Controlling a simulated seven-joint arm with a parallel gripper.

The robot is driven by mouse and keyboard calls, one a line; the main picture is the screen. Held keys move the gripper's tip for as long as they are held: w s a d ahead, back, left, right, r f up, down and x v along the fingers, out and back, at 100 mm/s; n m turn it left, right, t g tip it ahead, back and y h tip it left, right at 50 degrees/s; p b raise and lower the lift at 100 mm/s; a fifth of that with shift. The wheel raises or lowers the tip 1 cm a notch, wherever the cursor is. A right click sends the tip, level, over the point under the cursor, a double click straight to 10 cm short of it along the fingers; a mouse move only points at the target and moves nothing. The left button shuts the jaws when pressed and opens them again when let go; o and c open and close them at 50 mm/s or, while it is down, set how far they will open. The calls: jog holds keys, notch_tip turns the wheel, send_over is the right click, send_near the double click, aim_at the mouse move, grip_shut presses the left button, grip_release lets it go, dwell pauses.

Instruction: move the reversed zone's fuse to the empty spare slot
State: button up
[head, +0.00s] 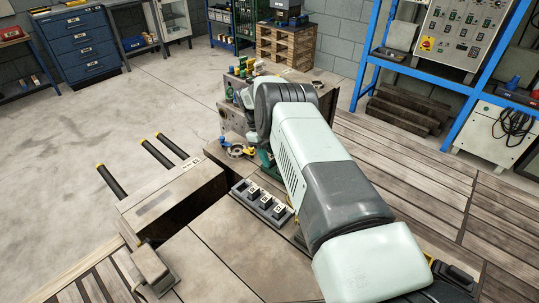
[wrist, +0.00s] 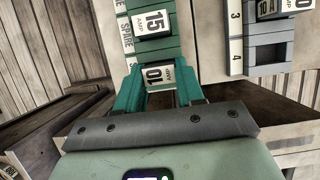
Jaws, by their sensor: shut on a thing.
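In the wrist view my gripper (wrist: 158,84) has teal fingers, shut on the sides of a fuse (wrist: 155,75) with a white face marked 10 AMP. Its print is upside down compared with the 15 AMP fuse (wrist: 153,22) just beyond it, which sits in a green rack (wrist: 165,48) with white SPARE labels. I cannot tell whether the held fuse is seated in that rack or just above it. A grey rack (wrist: 282,32) at right, labelled 3 and 4, holds a 10 A fuse (wrist: 268,8) and has a dark, empty slot. In the head view my arm hides the fingers.
In the head view a rack with several dark fuses (head: 262,203) lies on the bench left of my arm. A steel block (head: 170,195) with three dark rods stands further left. A metal block with fittings (head: 232,110) stands behind. Blue shelving (head: 470,90) is at right.

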jog(key=o, duration=1.1)
jog(key=shift+r, duration=0.1)
jog(key=shift+r, duration=3.65)
